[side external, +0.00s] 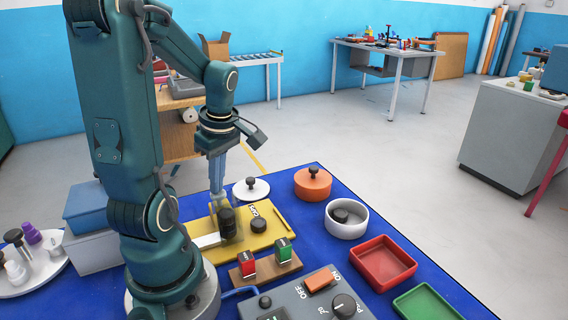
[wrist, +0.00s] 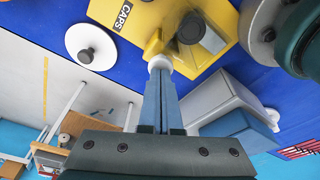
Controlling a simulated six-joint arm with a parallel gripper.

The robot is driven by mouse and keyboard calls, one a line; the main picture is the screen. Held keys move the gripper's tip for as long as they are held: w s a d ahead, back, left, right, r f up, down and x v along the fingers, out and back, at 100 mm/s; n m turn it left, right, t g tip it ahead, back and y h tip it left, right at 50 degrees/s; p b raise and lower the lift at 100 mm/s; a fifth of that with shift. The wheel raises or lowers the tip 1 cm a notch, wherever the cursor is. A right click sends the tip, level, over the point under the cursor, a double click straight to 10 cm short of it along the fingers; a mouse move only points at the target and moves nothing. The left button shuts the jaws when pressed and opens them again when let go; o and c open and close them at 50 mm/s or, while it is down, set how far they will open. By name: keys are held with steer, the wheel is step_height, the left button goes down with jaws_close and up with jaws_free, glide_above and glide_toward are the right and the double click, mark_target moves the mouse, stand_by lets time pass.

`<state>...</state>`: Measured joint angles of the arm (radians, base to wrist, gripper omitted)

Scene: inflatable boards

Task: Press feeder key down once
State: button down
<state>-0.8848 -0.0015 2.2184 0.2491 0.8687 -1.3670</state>
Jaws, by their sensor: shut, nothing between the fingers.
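A yellow piece with a white round end (wrist: 159,64) sits at my fingertips; I cannot tell whether this is the key. My gripper (side external: 217,191) points down above the feeder, shut and empty. In the wrist view its fingers (wrist: 160,78) are together; contact with the white end is unclear.
A white disc with a black knob (side external: 251,187), an orange lidded pot (side external: 313,183) and a white bowl (side external: 346,220) stand behind and right. Red and green switches (side external: 284,251), a grey control panel (side external: 318,300) and a red tray (side external: 380,264) are in front.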

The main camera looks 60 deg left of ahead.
steer(key=a+v, duration=0.1)
steer(key=v, duration=0.6)
steer(key=shift+s, duration=0.35)
stand_by(0.5)
steer(key=shift+a+r, duration=0.1)
stand_by(0.5)
steer(key=w+d+m+t+h, duration=0.2)
steer(key=d+m+t, duration=0.4)
steer(key=d+m, duration=1.3)
steer(key=w+m, duration=0.1)
steer(key=m, duration=0.4)
steer(key=shift+d+t, duration=0.35)
steer(key=shift+t, duration=0.05)
